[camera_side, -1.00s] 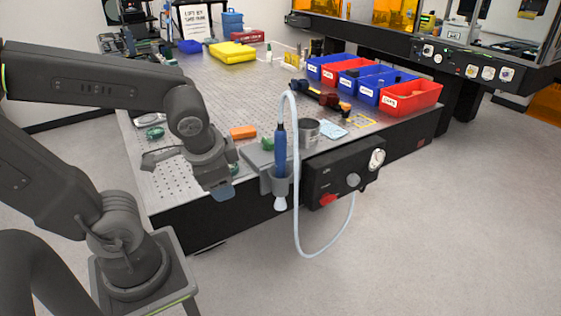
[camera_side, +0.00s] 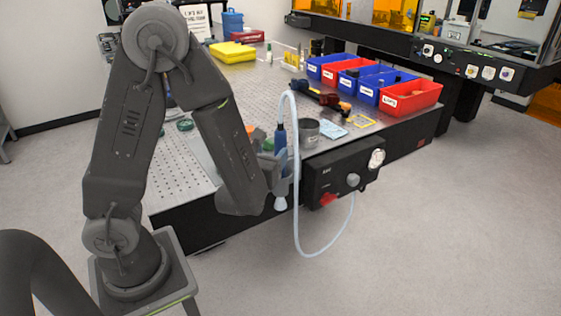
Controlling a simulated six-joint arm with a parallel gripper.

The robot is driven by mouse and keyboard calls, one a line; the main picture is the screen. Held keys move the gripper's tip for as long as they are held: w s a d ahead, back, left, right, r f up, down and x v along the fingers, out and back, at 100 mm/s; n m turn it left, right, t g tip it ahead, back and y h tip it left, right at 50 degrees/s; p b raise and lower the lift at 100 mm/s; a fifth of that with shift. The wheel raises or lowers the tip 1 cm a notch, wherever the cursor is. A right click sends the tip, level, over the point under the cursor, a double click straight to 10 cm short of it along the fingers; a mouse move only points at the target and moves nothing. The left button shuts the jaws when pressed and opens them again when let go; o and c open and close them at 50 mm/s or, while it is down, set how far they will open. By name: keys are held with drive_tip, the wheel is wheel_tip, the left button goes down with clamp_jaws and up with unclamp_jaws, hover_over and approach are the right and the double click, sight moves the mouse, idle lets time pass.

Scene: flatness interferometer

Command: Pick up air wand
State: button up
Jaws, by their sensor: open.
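The air wand (camera_side: 281,139) is blue and stands upright in a grey holder at the front edge of the perforated table. A pale hose (camera_side: 296,190) loops from its top down to a black control box (camera_side: 335,178). The wand's white nozzle (camera_side: 281,203) shows below the holder. My gripper (camera_side: 277,177) is open at the wand's left, at about the holder's height. It overlaps the lower wand and the holder in this view. I cannot tell whether the fingers touch the wand or lie around it.
Red and blue bins (camera_side: 412,96) line the table's right side. A yellow case (camera_side: 233,52) lies at the back. The hanging hose loop is in front of the box. The floor in front is clear.

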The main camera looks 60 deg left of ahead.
sight(284, 139)
drive_tip(key=shift+w+f, duration=0.1)
drive_tip(key=shift+w, duration=0.25)
drive_tip(key=x, duration=0.7)
drive_tip(key=shift+d, duration=0.1)
drive_tip(key=c, duration=1)
